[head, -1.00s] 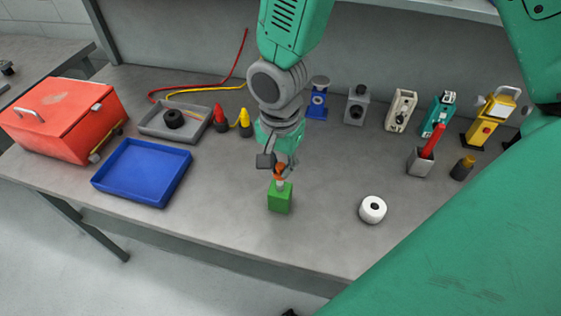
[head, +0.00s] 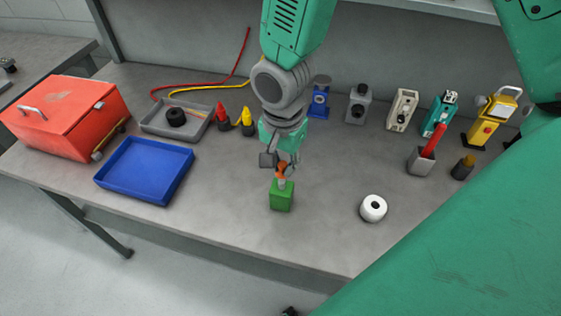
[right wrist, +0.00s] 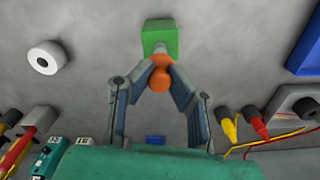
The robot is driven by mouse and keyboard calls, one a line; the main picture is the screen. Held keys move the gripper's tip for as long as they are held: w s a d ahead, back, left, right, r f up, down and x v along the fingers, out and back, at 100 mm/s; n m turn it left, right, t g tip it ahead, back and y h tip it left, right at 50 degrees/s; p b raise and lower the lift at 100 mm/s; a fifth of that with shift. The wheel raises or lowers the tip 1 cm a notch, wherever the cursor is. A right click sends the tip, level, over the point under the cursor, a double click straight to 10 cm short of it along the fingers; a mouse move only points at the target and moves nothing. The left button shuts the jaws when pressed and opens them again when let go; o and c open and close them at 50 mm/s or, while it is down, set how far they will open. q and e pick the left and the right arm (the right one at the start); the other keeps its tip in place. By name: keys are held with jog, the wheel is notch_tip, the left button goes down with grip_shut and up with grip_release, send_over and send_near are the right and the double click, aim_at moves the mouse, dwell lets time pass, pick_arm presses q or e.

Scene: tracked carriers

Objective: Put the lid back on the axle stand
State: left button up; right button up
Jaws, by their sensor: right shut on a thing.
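A green block (head: 282,197) with a short pale post (head: 282,183) on top stands upright on the bench, near the middle of the head view. It looks like the axle stand. My right gripper (head: 281,170) points down above it and is shut on a rounded orange piece, which may be the lid. In the right wrist view the orange piece (right wrist: 160,77) sits between the fingertips, in line with the post and the green block (right wrist: 160,38). I cannot tell whether the orange piece touches the post. My left gripper is not in view.
A white roll (head: 373,208) lies right of the green block. A blue tray (head: 146,195), a grey tray (head: 153,133) and a red toolbox (head: 62,118) are at left. Several devices line the back; a grey holder (head: 421,162) is at right. Bench around the block is clear.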

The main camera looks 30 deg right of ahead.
jog(key=o, duration=1.3)
jog(key=shift+r+p, duration=3.3)
jog(key=shift+r, duration=0.25)
grip_shut()
